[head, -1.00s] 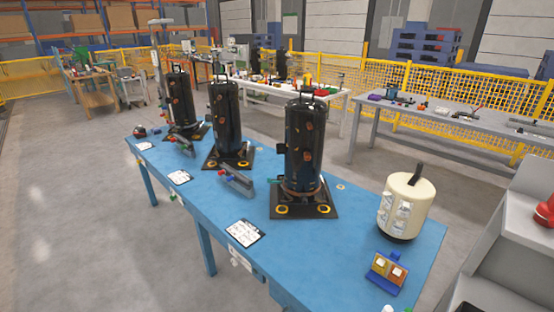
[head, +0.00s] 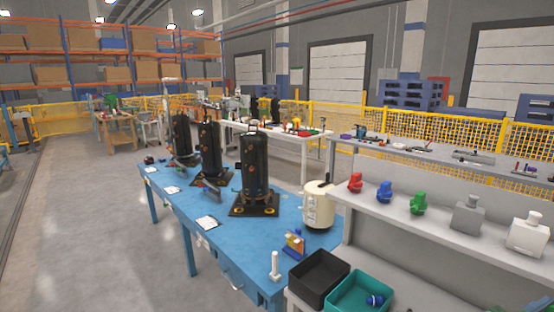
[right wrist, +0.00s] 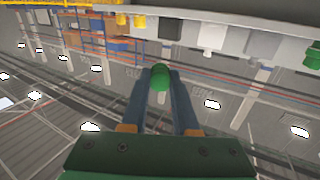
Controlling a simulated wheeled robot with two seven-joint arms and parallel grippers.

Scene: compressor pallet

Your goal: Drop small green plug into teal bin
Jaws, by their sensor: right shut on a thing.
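In the right wrist view, my right gripper (right wrist: 160,90) is shut on a small green plug (right wrist: 160,75), whose rounded end shows between the two blue-grey fingers. The teal bin (head: 336,302) stands at the bottom of the head view, right of a black bin, and a blue plug (head: 375,300) lies in it. Another green plug (head: 418,203) stands on the grey shelf. My left gripper is not in view. The held plug cannot be made out in the head view.
The black bin (head: 297,281) sits left of the teal one. On the shelf (head: 445,222) stand red (head: 355,183), blue (head: 384,192), grey (head: 468,215) and white (head: 527,232) pieces. The blue table (head: 240,258) with black compressors and a cream tank (head: 318,206) lies left.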

